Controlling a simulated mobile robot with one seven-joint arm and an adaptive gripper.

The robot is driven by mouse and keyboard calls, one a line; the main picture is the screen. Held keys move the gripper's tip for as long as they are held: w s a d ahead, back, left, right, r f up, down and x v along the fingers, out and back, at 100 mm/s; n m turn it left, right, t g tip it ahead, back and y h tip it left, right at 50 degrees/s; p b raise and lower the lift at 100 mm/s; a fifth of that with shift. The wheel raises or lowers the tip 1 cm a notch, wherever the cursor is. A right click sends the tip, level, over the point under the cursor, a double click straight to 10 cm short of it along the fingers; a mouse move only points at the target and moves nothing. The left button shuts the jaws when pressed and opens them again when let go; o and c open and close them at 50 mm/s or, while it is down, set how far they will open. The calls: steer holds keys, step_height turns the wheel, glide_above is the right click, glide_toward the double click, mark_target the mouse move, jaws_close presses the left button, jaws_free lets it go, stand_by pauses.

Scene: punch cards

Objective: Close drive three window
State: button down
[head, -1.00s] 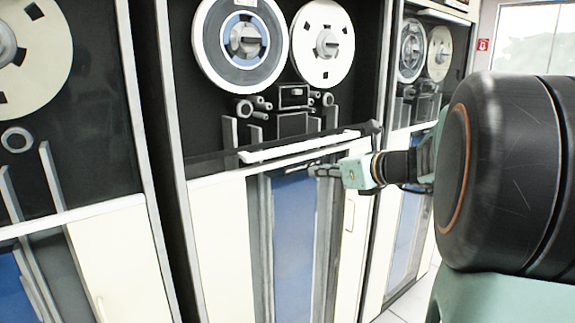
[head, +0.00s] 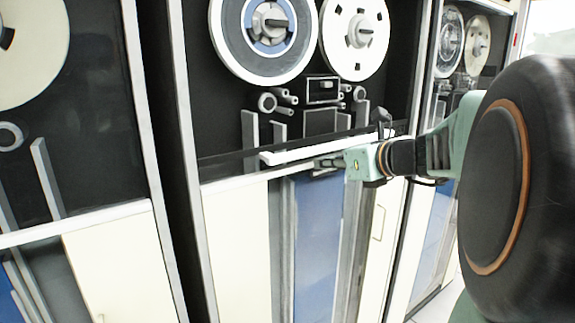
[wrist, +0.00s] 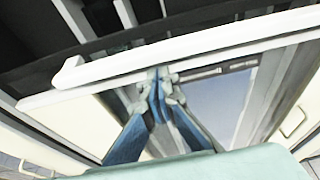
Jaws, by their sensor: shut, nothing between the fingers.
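The middle tape drive has a dark, see-through window strip (head: 228,164) low across its black bay, with a white bar handle (head: 300,152) along it. I cannot read a number on the drive. The bar also crosses the wrist view (wrist: 200,45) from left to right. My gripper (head: 318,164) is shut and empty, just under the bar near the top of the lower cabinet. In the wrist view its fingertips (wrist: 158,77) meet close below the bar; whether they touch it I cannot tell.
Two tape reels (head: 265,35) sit above the bay, with rollers and upright guides below them. Another drive stands at the left (head: 95,120) and one at the right (head: 462,50). White lower doors (head: 238,250) flank a blue panel (head: 318,240).

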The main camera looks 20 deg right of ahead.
steer(key=shift+a+r, duration=0.1)
steer(key=shift+r, duration=0.2)
